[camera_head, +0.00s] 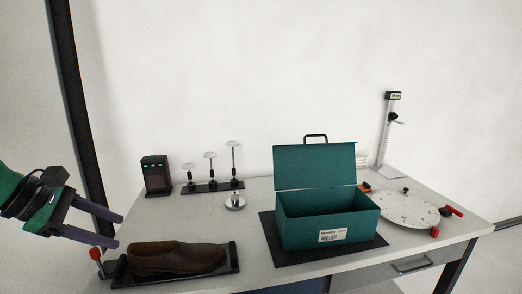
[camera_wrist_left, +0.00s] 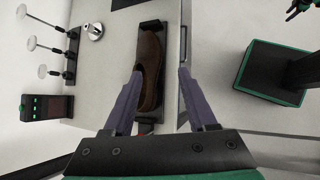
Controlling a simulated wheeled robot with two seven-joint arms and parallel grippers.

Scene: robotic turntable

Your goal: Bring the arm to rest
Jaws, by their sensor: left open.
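My left gripper (camera_head: 112,229) comes in from the left, at the left end of the table. Its two purple fingers are spread apart with nothing between them; they also show open in the left wrist view (camera_wrist_left: 156,85). A brown shoe (camera_head: 176,258) lies on a black tray (camera_head: 232,268) to the right of the gripper, apart from it.
A teal box (camera_head: 330,218) with its lid raised stands on a black mat (camera_head: 284,258). A white turntable (camera_head: 404,208) sits at the right. Behind are a black device (camera_head: 156,175), several disc stands (camera_head: 211,184) and a metal knob (camera_head: 235,202). A red-tipped lever (camera_head: 97,254) stands by the gripper.

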